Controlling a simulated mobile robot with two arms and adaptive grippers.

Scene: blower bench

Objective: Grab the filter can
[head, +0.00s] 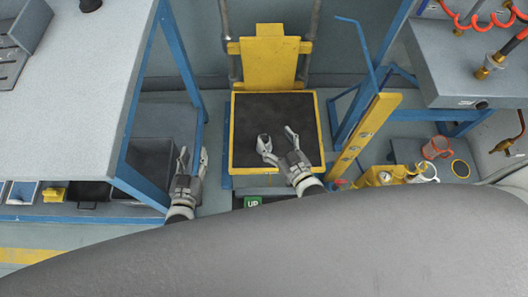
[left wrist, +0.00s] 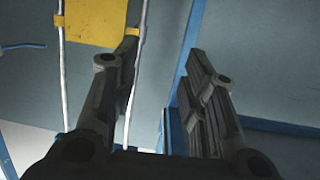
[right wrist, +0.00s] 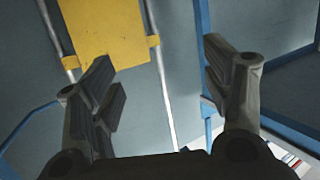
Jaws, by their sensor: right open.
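I cannot make out a filter can for certain in any view. My left gripper (head: 193,156) is in the head view, between the left bench and the yellow-framed platform. Its fingers stand apart with nothing between them, as the left wrist view (left wrist: 160,85) also shows. My right gripper (head: 277,140) is over the platform's black mat, open and empty; the right wrist view (right wrist: 165,90) shows its fingers wide apart. Both wrist views show mainly a yellow panel (right wrist: 105,35), pale rails and blue frame bars.
The yellow-framed platform (head: 233,130) has a bare black top. A grey bench (head: 70,90) with blue legs stands at left, bins beneath it. At right are a yellow post (head: 365,132), a grey bench (head: 470,60) with red coiled hoses, and an orange container (head: 436,148) on the floor.

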